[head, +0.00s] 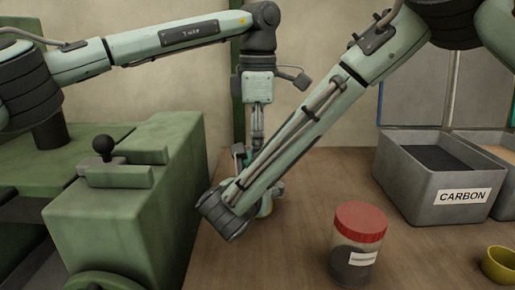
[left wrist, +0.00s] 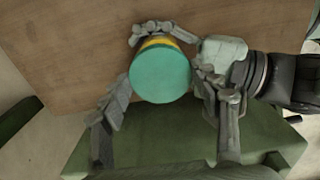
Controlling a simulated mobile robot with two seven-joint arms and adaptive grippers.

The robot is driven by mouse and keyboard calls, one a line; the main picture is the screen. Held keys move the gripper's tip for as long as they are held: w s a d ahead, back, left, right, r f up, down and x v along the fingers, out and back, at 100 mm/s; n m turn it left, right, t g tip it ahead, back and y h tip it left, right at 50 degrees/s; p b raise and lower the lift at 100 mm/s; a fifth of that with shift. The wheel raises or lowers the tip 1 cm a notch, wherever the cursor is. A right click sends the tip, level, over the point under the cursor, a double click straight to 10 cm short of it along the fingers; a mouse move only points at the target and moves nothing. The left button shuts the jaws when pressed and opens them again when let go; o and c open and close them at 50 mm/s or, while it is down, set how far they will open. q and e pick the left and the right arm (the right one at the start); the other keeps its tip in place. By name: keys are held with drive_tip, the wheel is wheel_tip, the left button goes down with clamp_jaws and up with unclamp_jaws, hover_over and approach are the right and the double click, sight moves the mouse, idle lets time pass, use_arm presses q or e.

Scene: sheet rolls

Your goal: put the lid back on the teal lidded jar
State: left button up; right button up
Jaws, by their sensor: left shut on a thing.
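The round teal lid (left wrist: 160,75) is between the fingers of my left gripper (left wrist: 166,92) in the left wrist view. In the head view only a sliver of teal (head: 246,158) shows by the left gripper, which points down. A yellow band of what seems to be the jar (left wrist: 163,41) shows past the lid's far edge. The gap between lid and jar cannot be judged. My right gripper (left wrist: 178,52) comes in from the right with its fingers around the jar's sides; its grip is partly hidden by the lid. In the head view my right forearm hides most of the jar.
A red-capped clear jar (head: 359,243) with dark contents stands on the wooden table (head: 300,240). A grey bin labelled CARBON (head: 431,196) and a yellow cup (head: 499,265) are at the right. A green machine (head: 130,205) stands close at the left.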

use_arm(q)
drive_tip(key=shift+f, duration=0.4)
drive_tip(key=o, duration=0.9)
drive_tip(key=shift+r, duration=2.25)
drive_tip(key=shift+c, duration=0.6)
